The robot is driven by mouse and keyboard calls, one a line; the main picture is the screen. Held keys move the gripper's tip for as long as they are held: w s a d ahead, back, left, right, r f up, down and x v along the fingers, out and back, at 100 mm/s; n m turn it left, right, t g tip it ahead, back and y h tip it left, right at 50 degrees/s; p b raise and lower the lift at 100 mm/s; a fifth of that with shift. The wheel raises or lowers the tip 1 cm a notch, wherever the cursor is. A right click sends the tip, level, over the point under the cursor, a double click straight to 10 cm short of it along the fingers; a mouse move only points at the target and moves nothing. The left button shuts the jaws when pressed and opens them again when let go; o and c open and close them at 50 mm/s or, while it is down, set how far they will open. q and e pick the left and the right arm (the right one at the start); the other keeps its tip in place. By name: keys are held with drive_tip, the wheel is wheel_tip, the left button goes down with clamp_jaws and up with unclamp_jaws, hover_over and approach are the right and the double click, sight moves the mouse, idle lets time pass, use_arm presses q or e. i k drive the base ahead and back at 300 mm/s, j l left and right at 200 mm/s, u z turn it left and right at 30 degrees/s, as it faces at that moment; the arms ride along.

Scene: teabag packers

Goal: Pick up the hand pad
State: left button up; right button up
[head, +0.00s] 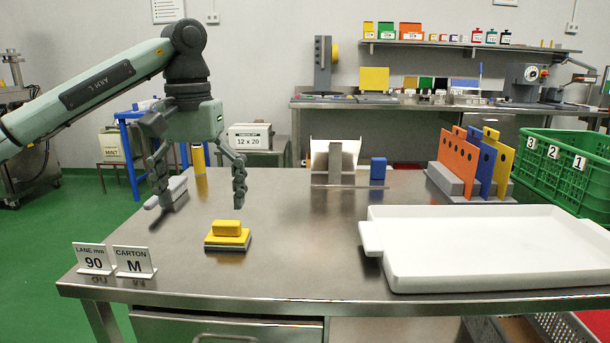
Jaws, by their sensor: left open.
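The hand pad (228,236), which I take to be the yellow block with a raised grip and a grey underside, lies flat on the steel table (290,262), left of the middle. My left gripper (200,192) points down with its two fingers spread wide and nothing between them. It hangs above the table, up and slightly left of the pad in the picture, apart from it. My right gripper is out of view.
A white object (172,190) lies partly behind the left finger. A white tray (480,280) fills the right. Orange, blue and yellow panels (458,165) stand behind it, near a green crate (575,190).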

sight(224, 235)
drive_tip(key=k, duration=1.1)
